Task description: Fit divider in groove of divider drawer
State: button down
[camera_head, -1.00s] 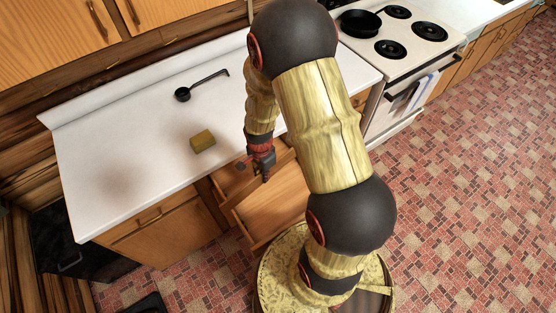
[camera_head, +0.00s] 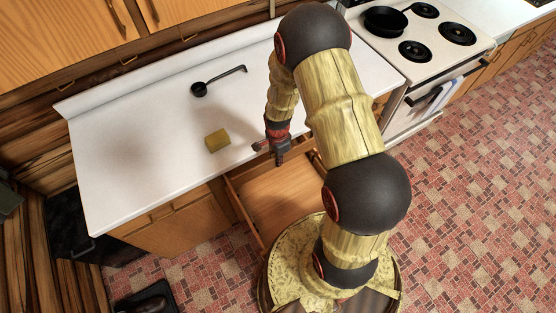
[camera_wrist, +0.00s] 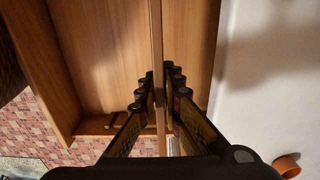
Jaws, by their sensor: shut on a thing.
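The divider (camera_wrist: 156,40) is a thin wooden board, seen edge-on in the wrist view as a long narrow strip. My gripper (camera_wrist: 161,85) is shut on it, with the fingers on both sides. The open drawer (camera_head: 262,243) is light wood and sits under the counter; its inside also shows below the divider in the wrist view (camera_wrist: 105,50). In the head view my gripper (camera_head: 279,158) is over the back of the drawer, near the counter edge. The divider is hard to make out there. I cannot make out the groove or tell whether the divider touches the drawer.
The white counter (camera_head: 140,170) borders the drawer at the back; a yellow-brown block (camera_head: 217,140) and a black ladle (camera_head: 220,80) lie on it. A stove (camera_head: 445,55) with a black pan (camera_head: 385,19) stands to the right. Tiled floor (camera_head: 470,220) is open at the right.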

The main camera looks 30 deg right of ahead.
jog(key=shift+f, duration=0.1)
jog(key=shift+f+b, duration=2.15)
jog(key=shift+f, duration=0.65)
jog(key=shift+f+b, duration=0.9)
jog(key=shift+f, duration=0.1)
